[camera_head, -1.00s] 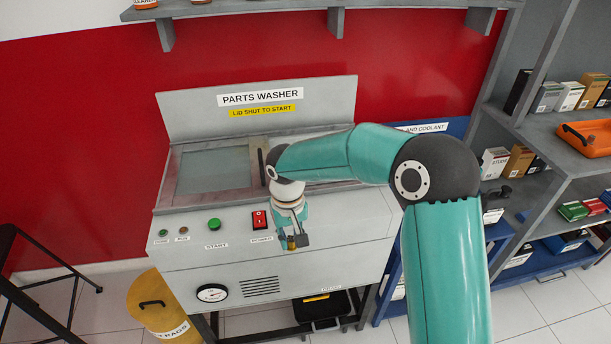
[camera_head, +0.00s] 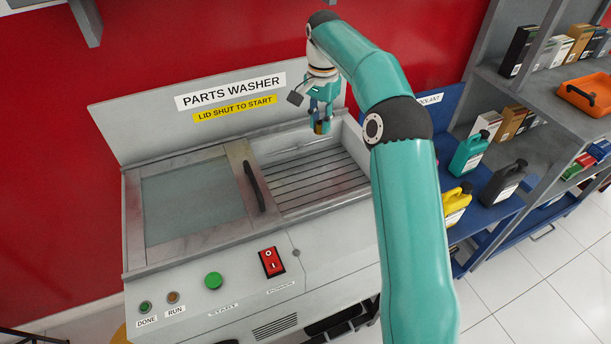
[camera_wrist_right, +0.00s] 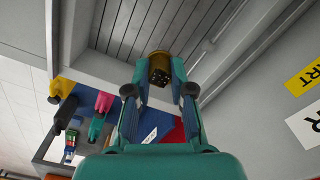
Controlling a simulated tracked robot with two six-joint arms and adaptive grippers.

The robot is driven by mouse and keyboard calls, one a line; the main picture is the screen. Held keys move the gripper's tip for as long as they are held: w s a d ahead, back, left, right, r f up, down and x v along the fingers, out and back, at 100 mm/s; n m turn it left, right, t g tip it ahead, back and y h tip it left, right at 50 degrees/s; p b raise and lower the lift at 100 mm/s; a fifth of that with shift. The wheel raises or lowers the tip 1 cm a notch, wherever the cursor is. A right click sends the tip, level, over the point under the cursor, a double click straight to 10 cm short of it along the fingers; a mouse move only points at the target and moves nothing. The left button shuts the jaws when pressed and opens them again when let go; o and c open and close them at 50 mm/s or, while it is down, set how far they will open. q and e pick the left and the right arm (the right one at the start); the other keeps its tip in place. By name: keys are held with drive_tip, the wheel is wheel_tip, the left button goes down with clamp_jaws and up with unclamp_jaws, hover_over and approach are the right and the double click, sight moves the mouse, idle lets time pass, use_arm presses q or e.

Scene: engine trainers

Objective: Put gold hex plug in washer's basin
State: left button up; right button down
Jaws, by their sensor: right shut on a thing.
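The gold hex plug (camera_wrist_right: 160,68) sits between the fingertips of my right gripper (camera_wrist_right: 159,84) in the right wrist view. In the head view, the right gripper (camera_head: 321,115) is shut on the plug (camera_head: 321,128) and holds it above the back right part of the washer's basin (camera_head: 310,185). The basin is the open right side of the parts washer, with a dark slatted floor that also shows in the wrist view (camera_wrist_right: 125,30). The sliding lid (camera_head: 195,200) with a window covers the left side. My left gripper is not in view.
The washer's upright back panel (camera_head: 140,125) stands close behind the gripper. A red power switch (camera_head: 272,262) and green start button (camera_head: 213,281) are on the front. Bottles (camera_head: 470,155) stand on a blue shelf to the right.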

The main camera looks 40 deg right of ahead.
sight(316, 182)
wheel_tip(316, 182, down, 19)
drive_tip(key=shift+w+a+f+b, duration=0.15)
drive_tip(key=shift+f+b, duration=0.05)
drive_tip(key=shift+b, duration=0.1)
idle(0.3)
drive_tip(key=c, duration=1)
unclamp_jaws()
wheel_tip(316, 182, up, 12)
drive_tip(key=shift+r, duration=0.1)
